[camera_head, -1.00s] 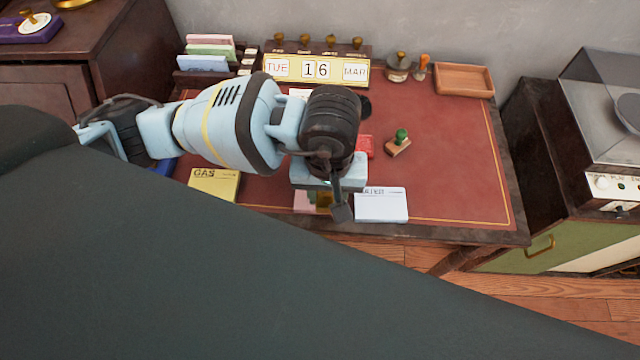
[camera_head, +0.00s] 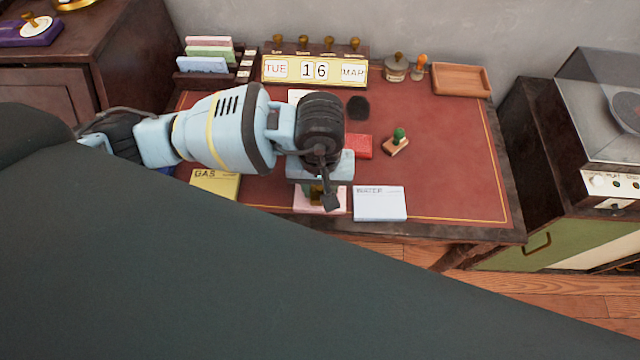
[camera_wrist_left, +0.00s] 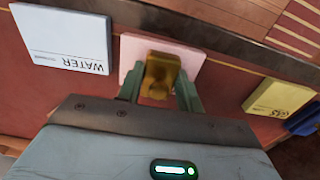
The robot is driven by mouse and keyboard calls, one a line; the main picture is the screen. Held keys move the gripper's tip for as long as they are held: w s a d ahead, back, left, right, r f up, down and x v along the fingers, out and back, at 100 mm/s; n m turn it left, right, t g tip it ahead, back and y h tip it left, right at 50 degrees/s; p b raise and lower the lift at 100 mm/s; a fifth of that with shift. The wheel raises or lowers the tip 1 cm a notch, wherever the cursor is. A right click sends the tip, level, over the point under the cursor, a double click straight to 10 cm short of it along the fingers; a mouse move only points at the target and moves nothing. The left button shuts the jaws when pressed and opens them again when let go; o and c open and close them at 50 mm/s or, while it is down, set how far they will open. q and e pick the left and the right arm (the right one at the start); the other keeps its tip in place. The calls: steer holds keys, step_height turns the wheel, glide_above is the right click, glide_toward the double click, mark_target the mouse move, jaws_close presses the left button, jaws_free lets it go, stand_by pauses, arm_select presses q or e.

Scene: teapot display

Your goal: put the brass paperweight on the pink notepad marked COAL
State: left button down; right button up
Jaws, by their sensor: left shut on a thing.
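The brass paperweight (camera_wrist_left: 160,77) is between the two green fingers of my left gripper (camera_wrist_left: 160,92), which is shut on it. In the head view this gripper (camera_head: 318,195) is at the front edge of the desk, over the pink notepad (camera_head: 337,206), and largely hides the paperweight. In the left wrist view the pink notepad (camera_wrist_left: 131,50) lies behind and around the paperweight. I cannot tell whether the paperweight touches it. Its marking is hidden. My right gripper is not in view.
The white WATER notepad (camera_head: 380,204) lies just right of the pink one, and the yellow GAS notepad (camera_head: 214,185) lies to its left. A red pad (camera_head: 358,147) and a green-handled stamp (camera_head: 397,142) are farther back. The desk's right side (camera_head: 460,165) is clear.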

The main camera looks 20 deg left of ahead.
mark_target(320, 187)
arm_select(q)
steer(key=shift+f, duration=0.15)
steer(key=c, duration=0.9)
jaws_free()
steer(key=shift+r, duration=0.35)
step_height(320, 187, up, 12)
steer(key=shift+f, duration=0.15)
steer(key=shift+s+f, duration=0.1)
